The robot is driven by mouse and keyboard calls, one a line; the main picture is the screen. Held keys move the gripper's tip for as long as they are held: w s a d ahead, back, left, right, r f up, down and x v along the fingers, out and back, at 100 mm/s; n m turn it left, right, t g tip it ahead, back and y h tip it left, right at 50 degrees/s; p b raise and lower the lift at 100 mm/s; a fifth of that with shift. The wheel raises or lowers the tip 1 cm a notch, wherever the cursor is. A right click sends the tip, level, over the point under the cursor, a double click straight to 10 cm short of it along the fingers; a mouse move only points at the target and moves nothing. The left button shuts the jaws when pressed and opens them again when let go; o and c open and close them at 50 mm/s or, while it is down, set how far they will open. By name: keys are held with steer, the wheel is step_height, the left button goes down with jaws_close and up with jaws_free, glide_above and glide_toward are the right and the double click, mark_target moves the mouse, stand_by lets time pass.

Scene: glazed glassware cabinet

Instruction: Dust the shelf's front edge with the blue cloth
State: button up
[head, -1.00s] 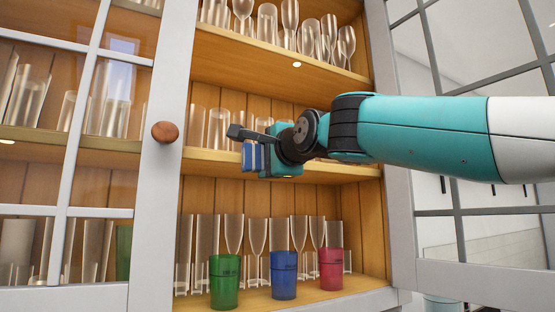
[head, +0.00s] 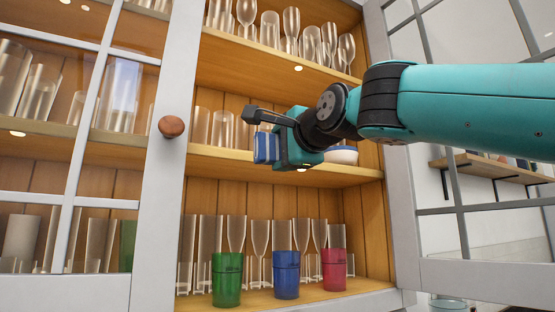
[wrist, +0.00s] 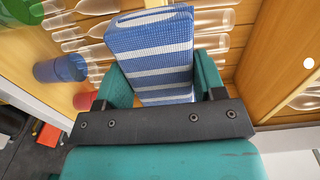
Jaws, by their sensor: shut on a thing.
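The blue cloth (head: 265,147) is a folded pad with white stripes. It fills the space between my gripper's fingers in the wrist view (wrist: 150,55). My gripper (head: 282,148) is shut on it and sits at the front of the middle shelf. The middle shelf's front edge (head: 225,154) runs from the cabinet's left door frame to the right side wall. The cloth is at the level of this edge, near the middle of the opening. Whether it touches the edge I cannot tell, and my gripper hides part of the edge.
Green (head: 227,280), blue (head: 286,275) and red (head: 334,270) cups stand below. The glazed left door (head: 158,200) with its round knob (head: 171,127) is close by.

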steer(key=shift+s, duration=0.1)
steer(key=b+v, duration=0.1)
steer(key=v, duration=0.2)
steer(key=shift+b, duration=0.3)
stand_by(0.8)
